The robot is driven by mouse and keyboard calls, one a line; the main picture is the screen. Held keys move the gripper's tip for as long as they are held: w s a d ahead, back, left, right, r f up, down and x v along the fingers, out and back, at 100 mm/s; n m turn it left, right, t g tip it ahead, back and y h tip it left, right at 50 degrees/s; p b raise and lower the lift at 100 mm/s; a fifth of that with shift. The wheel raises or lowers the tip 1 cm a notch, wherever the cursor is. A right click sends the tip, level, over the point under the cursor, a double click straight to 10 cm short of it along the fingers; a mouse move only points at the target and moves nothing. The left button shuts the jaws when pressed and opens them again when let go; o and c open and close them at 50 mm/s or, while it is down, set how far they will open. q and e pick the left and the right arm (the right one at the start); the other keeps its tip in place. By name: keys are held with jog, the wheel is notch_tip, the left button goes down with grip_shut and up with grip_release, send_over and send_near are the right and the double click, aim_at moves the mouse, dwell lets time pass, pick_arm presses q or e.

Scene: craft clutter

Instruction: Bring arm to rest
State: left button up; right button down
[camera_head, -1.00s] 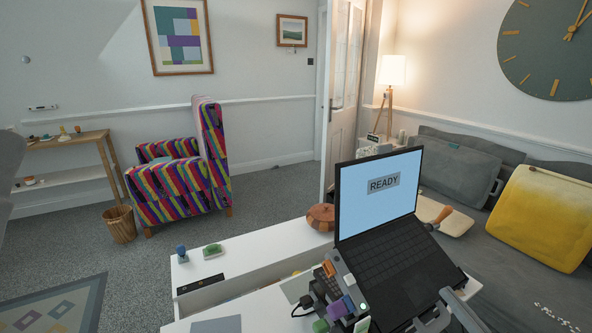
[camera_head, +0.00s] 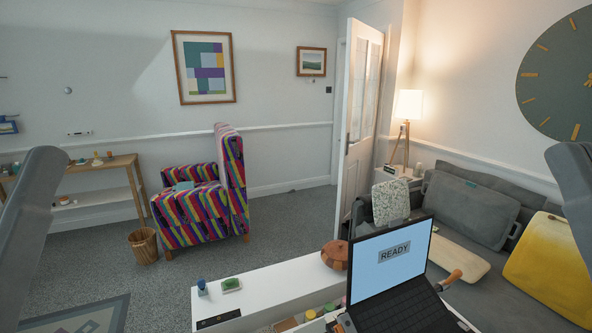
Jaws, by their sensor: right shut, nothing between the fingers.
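A grey link of my right arm (camera_head: 575,190) stands at the right edge, raised in front of the wall and the sofa. My right gripper is shut and holds nothing; its fingertips are hard to make out. A grey link of my left arm (camera_head: 28,225) slants down along the left edge. My left gripper is not visible. Neither visible arm link holds anything.
An open laptop (camera_head: 391,258) reading READY stands at the bottom right. A white cabinet (camera_head: 260,290) carries a brown round pouf-like object (camera_head: 335,254) and small craft items. A striped armchair (camera_head: 200,200), wicker basket (camera_head: 143,245) and grey sofa (camera_head: 472,200) stand beyond. Carpet between is clear.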

notch_tip(320, 180, up, 29)
jog(key=p, duration=2.5)
jog(key=shift+p, duration=0.3)
jog(key=shift+f, duration=0.15)
